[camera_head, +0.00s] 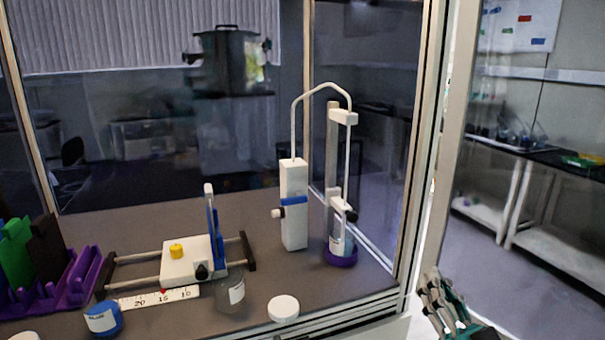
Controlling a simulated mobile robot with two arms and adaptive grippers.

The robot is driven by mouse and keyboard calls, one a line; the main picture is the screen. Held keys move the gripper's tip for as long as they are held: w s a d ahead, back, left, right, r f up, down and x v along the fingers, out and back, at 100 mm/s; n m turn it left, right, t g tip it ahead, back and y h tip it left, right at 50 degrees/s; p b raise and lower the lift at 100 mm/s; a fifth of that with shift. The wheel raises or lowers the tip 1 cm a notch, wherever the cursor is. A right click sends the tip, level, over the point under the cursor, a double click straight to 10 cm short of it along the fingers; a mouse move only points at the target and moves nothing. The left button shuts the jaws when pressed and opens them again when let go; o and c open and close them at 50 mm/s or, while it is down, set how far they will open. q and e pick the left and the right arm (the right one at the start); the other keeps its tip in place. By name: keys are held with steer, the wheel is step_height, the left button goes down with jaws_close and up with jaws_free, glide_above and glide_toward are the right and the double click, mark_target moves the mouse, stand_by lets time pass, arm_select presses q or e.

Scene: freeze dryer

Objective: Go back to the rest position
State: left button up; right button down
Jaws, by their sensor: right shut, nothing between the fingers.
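My right gripper (438,300) shows at the lower right, outside the glass enclosure and just right of its corner post. Its fingers are shut with nothing between them, and it is apart from everything on the bench. My left gripper is not in view. No object is held.
A metal frame post (424,150) stands left of my right gripper. Inside are a white device with a tube (294,205), a slide rig (190,262), a clear jar (228,292), a white lid (283,308), a blue-lidded jar (103,320) and a purple rack (75,285). Floor at right is clear.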

steer(key=w+d+f+m+g+h, duration=0.1)
steer(key=w+d+f+g+h, duration=0.15)
steer(key=f, duration=0.95)
steer(key=w+d+f+m+g+h, duration=0.1)
steer(key=w+f+g+h, duration=0.15)
steer(key=f, duration=0.95)
steer(key=s+f+g, duration=0.3)
steer(key=s+f, duration=0.1)
steer(key=f, duration=0.8)
steer(key=s+f+g, duration=0.3)
steer(key=s+f, duration=0.1)
steer(key=f, duration=0.8)
steer(key=s+f+n+g+h, duration=0.1)
steer(key=s+f+g, duration=0.2)
steer(key=s+f, duration=0.65)
steer(key=s+f+g, duration=0.2)
steer(key=s+f, duration=0.4)
steer(key=s, duration=0.4)
steer(key=s+a+f+n+g, duration=0.1)
steer(key=s+f+g, duration=0.2)
steer(key=s, duration=0.7)
steer(key=s+f+n+g, duration=0.1)
steer(key=s+f+g, duration=0.1)
steer(key=s+f, duration=0.6)
steer(key=shift+s+a+f+g+h, duration=0.3)
steer(key=shift+s+h, duration=0.1)
steer(key=shift+s, duration=0.8)
